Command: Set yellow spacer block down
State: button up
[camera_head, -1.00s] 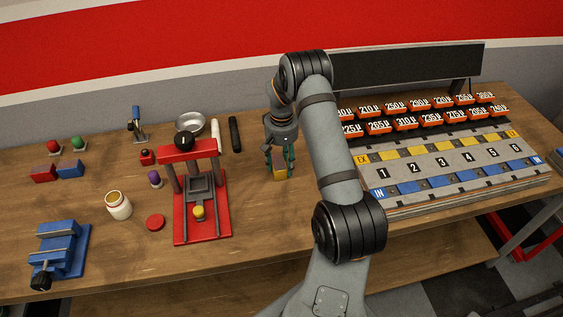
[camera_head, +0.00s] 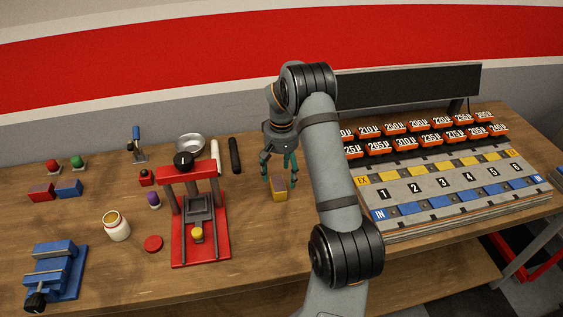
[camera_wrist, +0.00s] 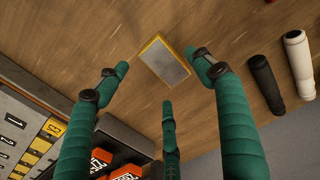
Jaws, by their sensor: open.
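The yellow spacer block (camera_head: 279,188) sits on the wooden bench top, between the red press and the numbered board. It also shows in the wrist view (camera_wrist: 164,62), with a grey top face and yellow edges. My gripper (camera_head: 278,169) is above the block, apart from it. In the wrist view its green fingers (camera_wrist: 163,84) are spread wide with nothing between them, and the block lies beyond their tips.
A red press (camera_head: 200,215) stands left of the block. A black cylinder (camera_head: 235,155) and a white cylinder (camera_head: 214,156) lie behind. The numbered board (camera_head: 440,187) with orange tagged blocks is on the right. Bare bench lies in front of the block.

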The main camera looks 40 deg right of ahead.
aim_at(281, 183)
notch_tip(281, 183, up, 6)
jog(key=shift+o, duration=0.6)
jog(key=shift+r, duration=0.6)
